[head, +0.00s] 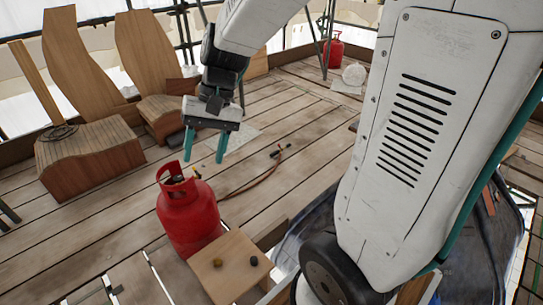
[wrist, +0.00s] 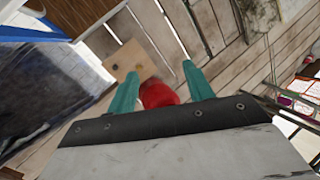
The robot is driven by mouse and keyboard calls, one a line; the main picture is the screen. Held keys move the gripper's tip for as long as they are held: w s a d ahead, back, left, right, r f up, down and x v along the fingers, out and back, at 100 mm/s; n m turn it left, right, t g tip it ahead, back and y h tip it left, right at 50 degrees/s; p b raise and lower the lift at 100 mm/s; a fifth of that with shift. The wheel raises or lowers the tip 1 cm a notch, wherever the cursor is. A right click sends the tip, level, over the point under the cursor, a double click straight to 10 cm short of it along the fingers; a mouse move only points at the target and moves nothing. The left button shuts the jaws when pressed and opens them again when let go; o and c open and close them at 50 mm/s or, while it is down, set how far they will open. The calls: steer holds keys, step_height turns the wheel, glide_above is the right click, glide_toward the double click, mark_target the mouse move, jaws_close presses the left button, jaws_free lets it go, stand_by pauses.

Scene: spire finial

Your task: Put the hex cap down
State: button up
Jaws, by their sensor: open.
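Two small pieces lie apart on a light wooden board (head: 232,279): a brass-coloured one (head: 218,262) and a dark one (head: 253,261). Either may be the hex cap; they are too small to tell its shape. My gripper (head: 207,155) is open and empty, fingers pointing down, above and behind the red gas cylinder (head: 188,217). In the wrist view the cylinder (wrist: 158,94) shows between the two teal fingers (wrist: 160,85), and the board (wrist: 128,57) lies beyond it. Nothing is seen between the fingertips.
A hose with a torch-like end (head: 280,152) lies on the plank floor right of the cylinder. Curved wooden pieces (head: 88,155) stand at the left. A second red cylinder (head: 333,52) stands at the back. The middle planks are mostly clear.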

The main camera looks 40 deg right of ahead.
steer(key=s+d+r+n+t+h, duration=0.1)
steer(key=s+d+r+n+h, duration=0.1)
steer(key=s, duration=0.6)
steer(key=s+d+r+n+t+h, duration=0.1)
steer(key=s+r, duration=0.3)
steer(key=s, duration=0.4)
steer(key=shift+s+d+n+h, duration=0.25)
steer(key=shift+d+n+h, duration=0.2)
steer(key=shift+h, duration=0.45)
